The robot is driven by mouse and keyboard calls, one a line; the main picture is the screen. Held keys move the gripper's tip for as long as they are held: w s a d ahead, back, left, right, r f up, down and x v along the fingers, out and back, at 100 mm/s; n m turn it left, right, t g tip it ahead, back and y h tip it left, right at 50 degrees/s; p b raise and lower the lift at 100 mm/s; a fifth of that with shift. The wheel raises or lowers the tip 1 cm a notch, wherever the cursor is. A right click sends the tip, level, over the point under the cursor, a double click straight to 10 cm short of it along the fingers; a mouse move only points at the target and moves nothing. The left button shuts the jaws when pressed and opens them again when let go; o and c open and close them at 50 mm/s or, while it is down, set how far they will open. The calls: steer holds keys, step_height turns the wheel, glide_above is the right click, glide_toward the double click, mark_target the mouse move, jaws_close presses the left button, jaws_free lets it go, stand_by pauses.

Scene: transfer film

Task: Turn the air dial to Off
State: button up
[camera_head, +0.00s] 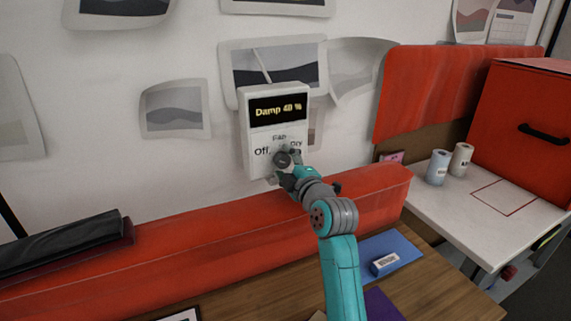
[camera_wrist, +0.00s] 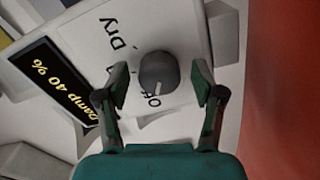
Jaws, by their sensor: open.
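The air dial is a dark grey round knob (camera_wrist: 157,70) on a white wall panel (camera_head: 262,112). The panel's display (camera_head: 277,108) reads "Damp 40 %". Labels for Off, Fan and Dry ring the knob; a finger partly hides Fan in the wrist view. The knob's white mark points down in the wrist view, toward the Off label (camera_wrist: 154,100). My gripper (camera_wrist: 161,82) is open, one finger on each side of the knob, with a visible gap on both sides. In the head view my gripper (camera_head: 288,168) is at the panel's lower part and partly hides the knob.
A red padded ledge (camera_head: 200,245) runs below the panel, above a wooden surface (camera_head: 440,285). Pictures hang around the panel. At right, a white table (camera_head: 480,215) holds two rolls (camera_head: 438,167) and a red box (camera_head: 525,120).

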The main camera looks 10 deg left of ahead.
steer(key=v, duration=1.2)
